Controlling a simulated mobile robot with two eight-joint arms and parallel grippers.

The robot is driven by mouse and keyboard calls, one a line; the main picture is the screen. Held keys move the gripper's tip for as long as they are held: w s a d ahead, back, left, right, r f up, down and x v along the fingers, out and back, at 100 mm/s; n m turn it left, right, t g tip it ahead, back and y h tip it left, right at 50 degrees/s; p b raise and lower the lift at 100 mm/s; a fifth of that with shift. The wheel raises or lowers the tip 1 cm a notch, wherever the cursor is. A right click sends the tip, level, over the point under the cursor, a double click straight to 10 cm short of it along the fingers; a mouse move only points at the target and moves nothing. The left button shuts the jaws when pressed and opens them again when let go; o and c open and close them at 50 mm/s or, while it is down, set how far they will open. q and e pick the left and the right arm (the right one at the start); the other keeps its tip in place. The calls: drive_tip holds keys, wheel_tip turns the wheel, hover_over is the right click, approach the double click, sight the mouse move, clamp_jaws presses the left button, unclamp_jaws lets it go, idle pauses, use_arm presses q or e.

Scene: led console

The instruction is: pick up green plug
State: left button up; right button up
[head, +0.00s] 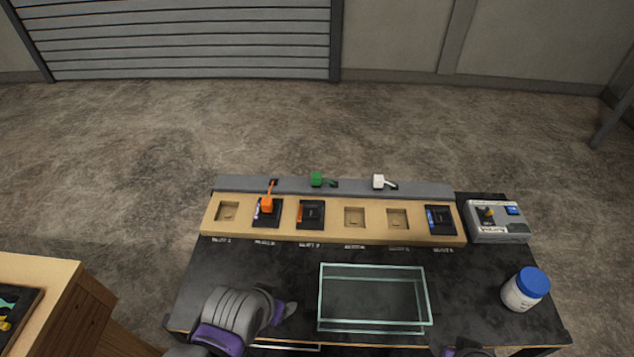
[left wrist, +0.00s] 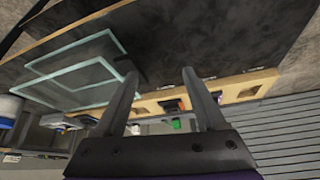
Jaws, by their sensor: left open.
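The green plug (head: 317,180) sits on the grey ledge along the back of the console, with a short dark cable to its right. In the left wrist view the green plug (left wrist: 176,124) shows small, beyond the fingers and near their base. My left gripper (head: 284,313) is over the front left of the dark table, left of the glass tray and well short of the plug. In the left wrist view its two fingers (left wrist: 160,75) are apart with nothing held between them.
A glass tray (head: 321,300) stands at front centre. An orange plug (head: 267,204) is in a slot of the wooden strip (head: 333,234); a white plug (head: 379,181) sits on the ledge. A blue-lidded jar (head: 524,290) and grey device (head: 498,222) are at right. Dark table between gripper and strip is clear.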

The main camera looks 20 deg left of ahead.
idle(0.3)
use_arm(q)
drive_tip(key=w+a+r+n+b, duration=0.1)
drive_tip(key=w+r+b, duration=0.25)
drive_tip(key=w, duration=0.65)
drive_tip(key=w+r+b, duration=0.2)
drive_tip(key=w+r, duration=0.2)
drive_tip(key=w, duration=0.6)
drive_tip(key=n+g+y+b, duration=0.1)
drive_tip(key=n+b, duration=0.1)
drive_tip(key=b, duration=0.2)
approach(316, 176)
drive_tip(key=w+f, duration=0.1)
drive_tip(key=x, duration=0.3)
drive_tip(key=b+x, duration=0.1)
drive_tip(key=shift+w+d+f, duration=0.1)
drive_tip(key=shift+d+f, duration=0.2)
drive_tip(key=shift+f, duration=0.1)
drive_tip(key=x, duration=0.5)
drive_tip(key=shift+a+f+b, duration=0.2)
drive_tip(key=shift+a+b, duration=0.2)
clamp_jaws()
